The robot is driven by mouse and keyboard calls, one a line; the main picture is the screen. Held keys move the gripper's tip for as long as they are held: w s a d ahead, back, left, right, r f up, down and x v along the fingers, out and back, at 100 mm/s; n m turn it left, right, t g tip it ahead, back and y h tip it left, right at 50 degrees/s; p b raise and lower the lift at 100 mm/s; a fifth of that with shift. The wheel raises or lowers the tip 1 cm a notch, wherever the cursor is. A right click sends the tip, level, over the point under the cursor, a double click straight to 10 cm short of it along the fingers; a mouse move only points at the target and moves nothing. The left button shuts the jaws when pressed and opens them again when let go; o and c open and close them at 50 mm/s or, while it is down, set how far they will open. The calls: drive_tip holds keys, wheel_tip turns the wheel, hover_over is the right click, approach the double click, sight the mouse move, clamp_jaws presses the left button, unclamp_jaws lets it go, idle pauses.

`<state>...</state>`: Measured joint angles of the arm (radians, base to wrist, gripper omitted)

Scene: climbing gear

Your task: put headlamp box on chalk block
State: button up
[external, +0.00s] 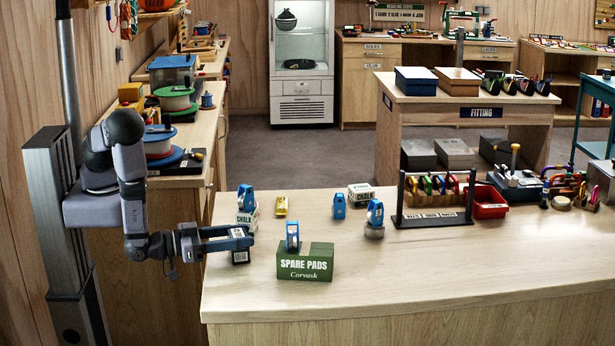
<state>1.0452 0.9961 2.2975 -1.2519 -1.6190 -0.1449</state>
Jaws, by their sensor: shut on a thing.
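My gripper (243,238) reaches in from the left at the left edge of the bench and is shut on a small dark box with a white label, which looks like the headlamp box (240,257). A white block marked CHALK (247,222) stands just behind the gripper, with a blue device (246,197) on it. A second white block with chalk lettering (361,198) stands farther back and right, its top bare. The gripper hides part of the held box's top. I cannot tell whether the box touches the bench.
A green SPARE PADS box (305,265) bears a blue device (292,236). A yellow item (281,206), a blue device (339,206) and another on a grey roll (374,232) stand behind. A dark carabiner rack (433,217) is right. The front right bench is clear.

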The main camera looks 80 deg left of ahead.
drive_tip(key=shift+r+b, duration=0.5)
drive_tip(key=shift+r, duration=4.35)
wheel_tip(320, 180, up, 10)
drive_tip(key=f, duration=0.1)
drive_tip(key=w+f+b, duration=0.2)
drive_tip(key=w+b, duration=0.1)
drive_tip(key=w, duration=0.9)
drive_tip(key=n+g+y+b, duration=0.1)
drive_tip(key=n+y+b, duration=0.15)
drive_tip(key=b, duration=0.55)
hover_over(362, 188)
drive_tip(key=f, duration=0.1)
drive_tip(key=shift+y, duration=0.25)
drive_tip(key=shift+a+f+p, duration=0.1)
drive_tip(key=shift+f+p, duration=0.75)
drive_tip(key=shift+f, duration=4.75)
